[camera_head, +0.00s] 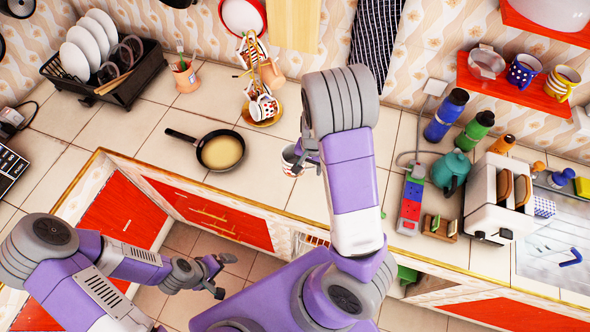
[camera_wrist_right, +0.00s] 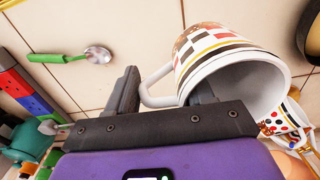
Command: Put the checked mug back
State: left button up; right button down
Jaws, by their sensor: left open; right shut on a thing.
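The checked mug (camera_wrist_right: 215,45) is white with red, black and gold checks and bands. My right gripper (camera_wrist_right: 165,92) is shut on it at the handle side, and the mug is tilted with its opening toward the wrist camera. In the head view the mug (camera_head: 290,160) shows partly behind my right arm, near the counter's front edge. A mug tree (camera_head: 262,122) with several patterned mugs stands at the back, left of my right arm. My left gripper (camera_head: 216,276) is open and empty, low in front of the red cabinets.
A frying pan (camera_head: 220,150) lies left of the mug, and a dish rack (camera_head: 105,75) stands back left. A red shelf (camera_head: 520,85) holds two more mugs. Bottles, a teapot (camera_head: 451,170), a power strip (camera_head: 410,200) and a toaster (camera_head: 495,190) crowd the right.

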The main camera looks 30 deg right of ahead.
jog(key=f, duration=0.3)
jog(key=f+b, duration=0.1)
jog(key=f, duration=0.1)
jog(key=shift+s, duration=0.3)
notch_tip(320, 180, down, 3)
jog(key=shift+f+b, duration=0.15)
jog(key=shift+b, duration=0.15)
jog(key=shift+f, duration=0.4)
jog(key=shift+w, duration=0.15)
jog(key=shift+f, duration=0.15)
jog(key=shift+c, duration=2.1)
grip_release()
